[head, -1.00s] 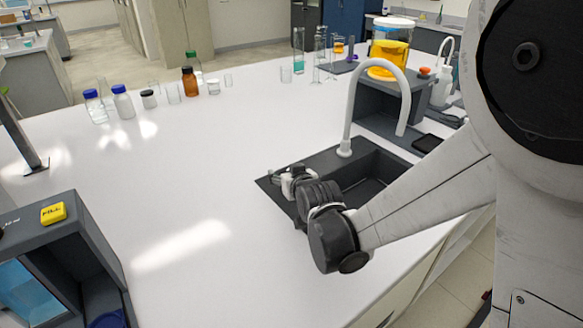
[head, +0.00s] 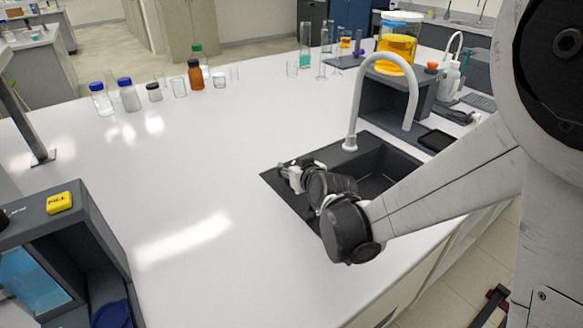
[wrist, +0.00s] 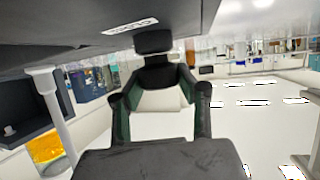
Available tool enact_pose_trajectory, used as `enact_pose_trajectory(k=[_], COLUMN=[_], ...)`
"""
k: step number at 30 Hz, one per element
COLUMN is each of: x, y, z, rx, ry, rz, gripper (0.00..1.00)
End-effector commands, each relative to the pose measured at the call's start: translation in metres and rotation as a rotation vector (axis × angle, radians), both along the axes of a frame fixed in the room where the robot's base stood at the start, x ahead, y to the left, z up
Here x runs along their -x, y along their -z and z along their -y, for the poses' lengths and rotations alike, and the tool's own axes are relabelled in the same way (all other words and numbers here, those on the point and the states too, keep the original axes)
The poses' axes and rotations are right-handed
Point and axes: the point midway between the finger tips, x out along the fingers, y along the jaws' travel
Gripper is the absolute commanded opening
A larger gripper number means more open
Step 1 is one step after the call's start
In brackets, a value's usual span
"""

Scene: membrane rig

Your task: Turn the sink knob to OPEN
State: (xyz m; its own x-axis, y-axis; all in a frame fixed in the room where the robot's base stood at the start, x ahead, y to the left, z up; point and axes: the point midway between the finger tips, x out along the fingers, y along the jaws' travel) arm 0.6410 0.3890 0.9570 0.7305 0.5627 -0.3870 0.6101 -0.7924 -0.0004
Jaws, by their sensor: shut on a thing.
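The sink knob (wrist: 153,42) shows in the wrist view as a small dark cylinder at the dark sink rim, beside a white label (wrist: 130,26) whose lettering I cannot read for sure. My gripper (wrist: 160,74) is shut on the knob, with its two black and green fingers closing in from both sides. In the head view my gripper (head: 286,174) is at the left rim of the dark sink (head: 389,165). The knob is hidden or too small to make out there. The white faucet (head: 355,105) arches over the sink.
A dark stand with a yellow-filled jar (head: 397,50) is behind the sink. Bottles, among them a brown one (head: 195,75), stand at the back left. A dark unit with a yellow FILL button (head: 59,201) is at front left. The middle counter (head: 190,160) is clear.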

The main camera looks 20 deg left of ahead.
Motion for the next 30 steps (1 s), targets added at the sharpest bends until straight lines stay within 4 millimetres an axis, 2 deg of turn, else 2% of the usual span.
enact_pose_trajectory(k=[18,30], x=[0.0010,0.0020], y=[0.0032,0.0009], z=[0.0018,0.0007], rx=[0.001,-0.001], ry=[-0.222,-0.254], rz=[-0.002,0.003], gripper=[0.05,0.05])
